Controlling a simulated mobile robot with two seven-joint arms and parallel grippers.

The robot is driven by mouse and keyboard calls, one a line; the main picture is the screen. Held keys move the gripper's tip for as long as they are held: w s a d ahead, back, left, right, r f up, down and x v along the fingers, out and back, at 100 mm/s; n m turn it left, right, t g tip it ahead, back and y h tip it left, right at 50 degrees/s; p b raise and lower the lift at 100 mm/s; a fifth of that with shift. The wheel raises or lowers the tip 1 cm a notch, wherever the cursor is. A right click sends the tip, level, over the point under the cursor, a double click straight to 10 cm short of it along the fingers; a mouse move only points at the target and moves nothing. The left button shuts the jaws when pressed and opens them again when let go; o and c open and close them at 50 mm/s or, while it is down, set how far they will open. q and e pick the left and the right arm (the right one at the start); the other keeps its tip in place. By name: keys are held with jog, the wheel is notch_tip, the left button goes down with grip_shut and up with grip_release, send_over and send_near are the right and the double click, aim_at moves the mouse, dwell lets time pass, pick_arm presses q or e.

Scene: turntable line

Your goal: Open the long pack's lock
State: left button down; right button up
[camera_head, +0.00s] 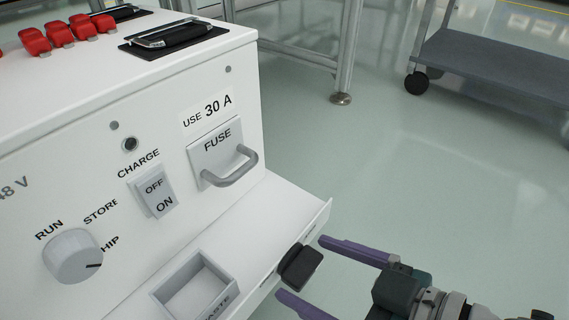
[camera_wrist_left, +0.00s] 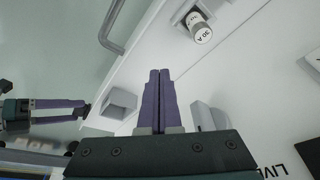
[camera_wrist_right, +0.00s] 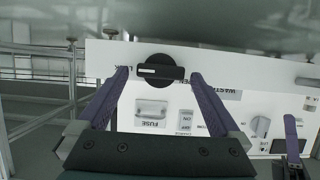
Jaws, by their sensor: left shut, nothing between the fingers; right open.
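The lock is taken to be the black knob (camera_head: 299,266) on the front edge of the white cabinet's ledge. In the right wrist view the knob (camera_wrist_right: 165,70) has a bar with a white mark toward a partly covered label on the left. My right gripper (camera_head: 301,268) is open, its purple fingertips on either side of the knob; contact cannot be told. It also shows in the left wrist view (camera_wrist_left: 82,110). My left gripper (camera_wrist_left: 158,72) is shut and empty above the ledge. It is out of the head view, but a purple finger shows in the right wrist view (camera_wrist_right: 291,135).
The cabinet front carries a FUSE handle (camera_head: 235,166), an OFF/ON switch (camera_head: 155,192) and a rotary dial (camera_head: 72,256). A waste box (camera_head: 195,287) stands on the ledge. A 30 A cylinder (camera_wrist_left: 200,28) shows in the left wrist view. A grey cart (camera_head: 490,65) stands behind; floor between is clear.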

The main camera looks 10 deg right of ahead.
jog(key=shift+c, duration=0.4)
pick_arm(q)
jog(key=shift+a, duration=0.15)
pick_arm(e)
jog(key=c, duration=1.2)
jog(key=shift+c, duration=0.2)
